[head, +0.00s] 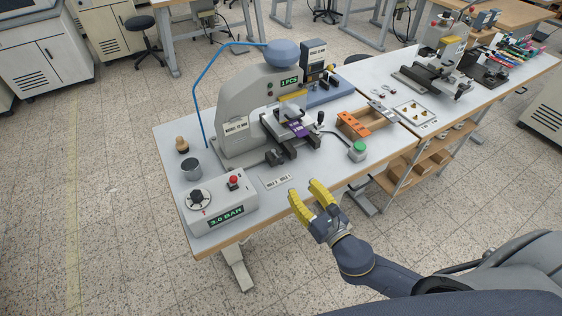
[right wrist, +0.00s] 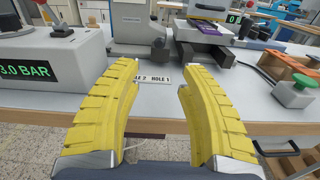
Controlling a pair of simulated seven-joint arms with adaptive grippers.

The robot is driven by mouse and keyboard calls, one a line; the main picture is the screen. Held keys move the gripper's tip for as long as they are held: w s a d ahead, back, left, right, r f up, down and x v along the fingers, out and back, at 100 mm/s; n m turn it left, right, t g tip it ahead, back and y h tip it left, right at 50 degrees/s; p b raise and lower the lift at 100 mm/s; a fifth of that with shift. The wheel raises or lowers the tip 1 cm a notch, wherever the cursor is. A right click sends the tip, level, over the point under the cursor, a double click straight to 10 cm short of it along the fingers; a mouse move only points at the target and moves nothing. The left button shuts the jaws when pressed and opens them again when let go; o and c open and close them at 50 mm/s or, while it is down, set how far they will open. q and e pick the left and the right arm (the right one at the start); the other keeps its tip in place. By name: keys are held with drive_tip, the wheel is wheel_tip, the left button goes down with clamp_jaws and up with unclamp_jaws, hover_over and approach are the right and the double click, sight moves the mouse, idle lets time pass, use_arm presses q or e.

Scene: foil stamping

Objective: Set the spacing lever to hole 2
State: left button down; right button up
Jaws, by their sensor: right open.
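The label strip (head: 277,181) with hole names lies flat near the front edge of the white table. In the right wrist view the label (right wrist: 152,79) reads partly "HOLE 1", its left part hidden behind a finger. A short dark lever-like part (head: 273,158) sticks out of the press base just behind the label; it also shows in the right wrist view (right wrist: 158,54). I take it for the spacing lever, but cannot tell which hole it is in. My right gripper (head: 305,199) is open and empty, yellow fingers apart, in front of the table edge, short of the label. My left gripper is not in view.
The grey press (head: 243,113) stands behind, with a purple piece (head: 298,129) on its bed. A control box (head: 217,202) showing 3.0 BAR is at the left. A green button (head: 358,147) and an orange-and-wood rack (head: 366,121) are to the right.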

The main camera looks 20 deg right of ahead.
sight(281, 161)
drive_tip(key=x, duration=1.2)
drive_tip(key=shift+w, duration=0.4)
drive_tip(key=shift+o, duration=0.2)
clamp_jaws()
